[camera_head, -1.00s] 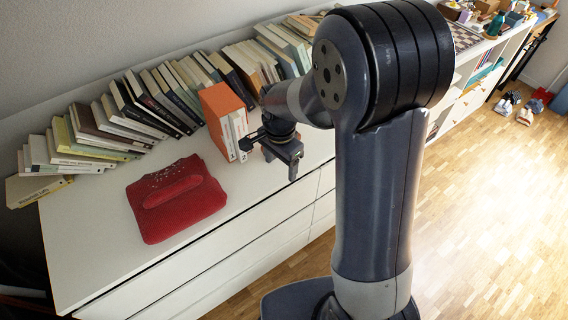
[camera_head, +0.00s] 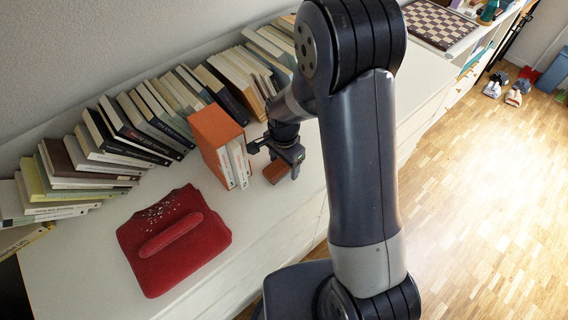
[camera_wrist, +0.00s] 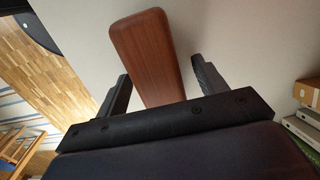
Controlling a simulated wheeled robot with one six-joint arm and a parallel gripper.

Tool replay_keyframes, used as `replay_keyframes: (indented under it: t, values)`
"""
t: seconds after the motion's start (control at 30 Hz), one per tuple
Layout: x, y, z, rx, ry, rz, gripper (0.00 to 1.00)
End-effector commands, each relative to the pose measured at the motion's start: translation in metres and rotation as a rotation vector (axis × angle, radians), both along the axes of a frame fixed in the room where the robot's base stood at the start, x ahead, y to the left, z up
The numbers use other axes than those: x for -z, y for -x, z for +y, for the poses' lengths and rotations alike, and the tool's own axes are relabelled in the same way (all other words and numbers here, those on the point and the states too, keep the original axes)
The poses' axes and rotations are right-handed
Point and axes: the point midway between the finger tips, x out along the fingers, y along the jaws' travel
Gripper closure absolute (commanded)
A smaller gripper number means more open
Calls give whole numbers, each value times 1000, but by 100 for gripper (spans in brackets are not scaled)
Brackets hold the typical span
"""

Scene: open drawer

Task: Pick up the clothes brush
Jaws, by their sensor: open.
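The clothes brush looks to be the brown wooden block (camera_wrist: 146,56) in the wrist view, lying on the white cabinet top. It reaches between the two fingers of my gripper (camera_wrist: 163,82), which stand apart on either side of it without clear contact. In the head view the brush (camera_head: 275,172) shows as a small brown piece beside my gripper (camera_head: 282,162). The brush's near end is hidden behind the gripper body in the wrist view. Its bristles are not visible.
An orange box file (camera_head: 215,135) with white volumes stands just left of the gripper. A red folded garment (camera_head: 175,240) lies on the cabinet top (camera_head: 90,285) at the left. A row of leaning books (camera_head: 140,125) lines the wall. A chessboard (camera_head: 440,25) lies further right.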

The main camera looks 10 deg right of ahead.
Motion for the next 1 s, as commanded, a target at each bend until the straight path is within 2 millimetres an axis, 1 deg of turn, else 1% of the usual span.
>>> replay_keyframes:
  t: [0.17,0.77,0.8,1.0]
  values:
    - [0,0,0,0,0,0,33]
    - [0,0,0,0,0,0,82]
    - [0,0,0,0,0,0,83]
    - [-1,0,0,0,0,0,83]
